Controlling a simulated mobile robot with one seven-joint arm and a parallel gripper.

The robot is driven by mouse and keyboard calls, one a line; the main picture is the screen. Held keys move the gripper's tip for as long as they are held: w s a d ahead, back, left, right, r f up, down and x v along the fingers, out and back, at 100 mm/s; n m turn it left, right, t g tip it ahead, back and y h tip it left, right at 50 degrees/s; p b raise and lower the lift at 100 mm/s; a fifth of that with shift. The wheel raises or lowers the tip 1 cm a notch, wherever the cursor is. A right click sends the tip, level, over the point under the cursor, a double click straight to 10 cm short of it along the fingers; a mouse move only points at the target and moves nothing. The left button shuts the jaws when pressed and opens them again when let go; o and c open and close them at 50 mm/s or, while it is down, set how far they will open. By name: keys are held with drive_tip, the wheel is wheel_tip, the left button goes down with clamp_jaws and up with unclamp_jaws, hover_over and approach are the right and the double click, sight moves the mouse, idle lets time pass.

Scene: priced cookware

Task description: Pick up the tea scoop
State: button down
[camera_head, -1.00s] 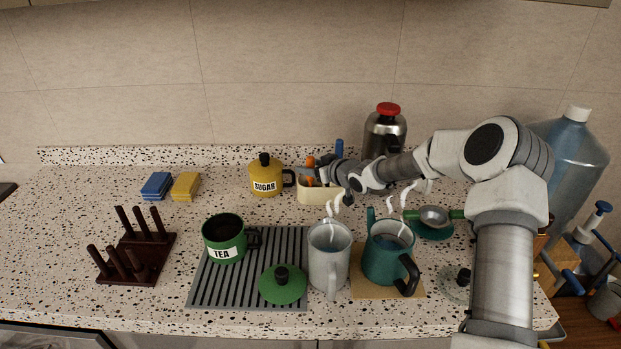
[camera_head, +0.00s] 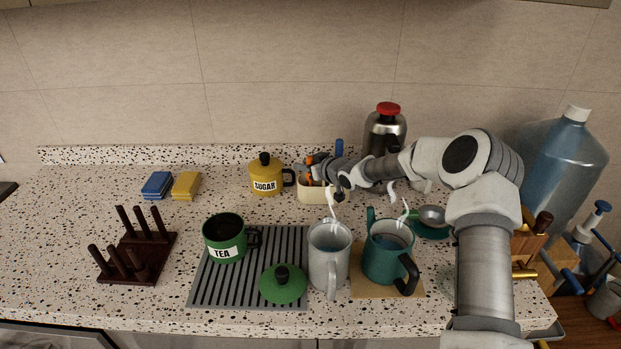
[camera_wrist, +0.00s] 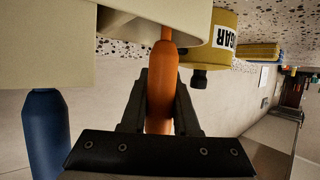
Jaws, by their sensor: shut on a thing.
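An orange-handled utensil (camera_wrist: 163,62) stands handle-out in a cream holder (camera_head: 312,194). Its working end is hidden inside the holder, so I cannot tell its shape. My gripper (camera_wrist: 163,85) is shut on the orange handle, one finger on each side, in the wrist view, which appears upside down. In the head view my gripper (camera_head: 318,167) is at the holder's top, partly covering the handle. The green TEA pot (camera_head: 223,240) stands open on the counter, dark inside.
The yellow SUGAR pot (camera_head: 264,178) stands close left of the holder. A blue handle (camera_wrist: 46,135) rises from the holder. A steel flask (camera_head: 385,131) is behind my arm. A steaming grey mug (camera_head: 328,262) and teal kettle (camera_head: 384,259) stand in front.

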wheel_tip(320, 180, up, 10)
drive_tip(key=p, duration=0.2)
idle(0.5)
drive_tip(key=shift+s+a, duration=0.1)
idle(1.7)
